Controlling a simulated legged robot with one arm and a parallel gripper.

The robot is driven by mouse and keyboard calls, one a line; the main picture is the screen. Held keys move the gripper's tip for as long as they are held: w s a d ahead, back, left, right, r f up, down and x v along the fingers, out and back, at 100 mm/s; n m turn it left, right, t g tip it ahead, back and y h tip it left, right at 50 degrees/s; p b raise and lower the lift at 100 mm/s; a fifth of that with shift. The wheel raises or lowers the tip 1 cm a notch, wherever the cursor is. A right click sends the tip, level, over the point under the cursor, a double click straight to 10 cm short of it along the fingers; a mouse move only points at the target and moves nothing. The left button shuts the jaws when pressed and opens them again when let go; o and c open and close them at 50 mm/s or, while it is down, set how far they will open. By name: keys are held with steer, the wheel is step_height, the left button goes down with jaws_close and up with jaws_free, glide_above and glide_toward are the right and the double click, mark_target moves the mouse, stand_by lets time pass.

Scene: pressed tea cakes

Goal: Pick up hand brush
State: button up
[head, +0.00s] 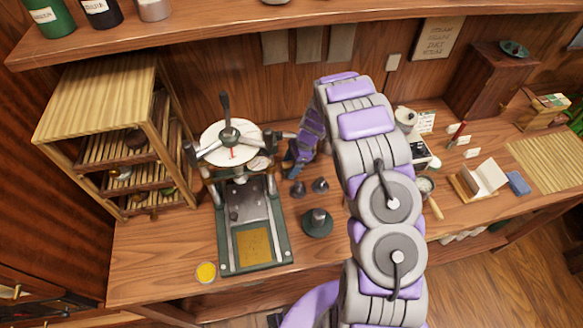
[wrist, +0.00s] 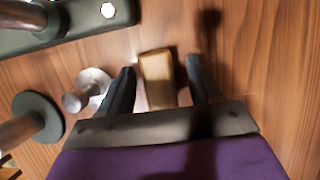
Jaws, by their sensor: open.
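A small tan-brown block (wrist: 158,82), which looks like the hand brush, lies on the wooden counter in the wrist view. My gripper (wrist: 160,64) is open, with one dark finger on each side of it. Gaps show between the block and both fingers, wider on the right. In the head view my gripper (head: 297,163) is low behind the right side of the press, partly covered by my arm. I cannot make out the brush there.
The tea press (head: 250,225) stands just left of my gripper, with a round dark green weight (head: 317,222) in front. Small dark pieces (head: 320,185) lie nearby. A slatted rack (head: 140,150) stands left, and a yellow-filled dish (head: 206,272) sits at the front edge.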

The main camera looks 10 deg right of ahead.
mark_target(290, 163)
steer(key=shift+a+f, duration=0.15)
steer(key=shift+a, duration=0.2)
steer(key=shift+d, duration=0.65)
steer(key=c, duration=0.3)
steer(key=shift+d, duration=0.2)
steer(key=c, duration=0.3)
steer(key=shift+a, duration=0.7)
steer(key=c, duration=0.4)
steer(key=shift+d+r, duration=0.25)
steer(key=shift+d, duration=0.05)
steer(key=shift+c, duration=0.2)
steer(key=r+p, duration=0.1)
steer(key=r, duration=0.8)
steer(key=shift+a+r+p, duration=0.2)
steer(key=shift+r+p, duration=0.1)
steer(key=shift+p, duration=0.05)
steer(key=shift+d, duration=0.2)
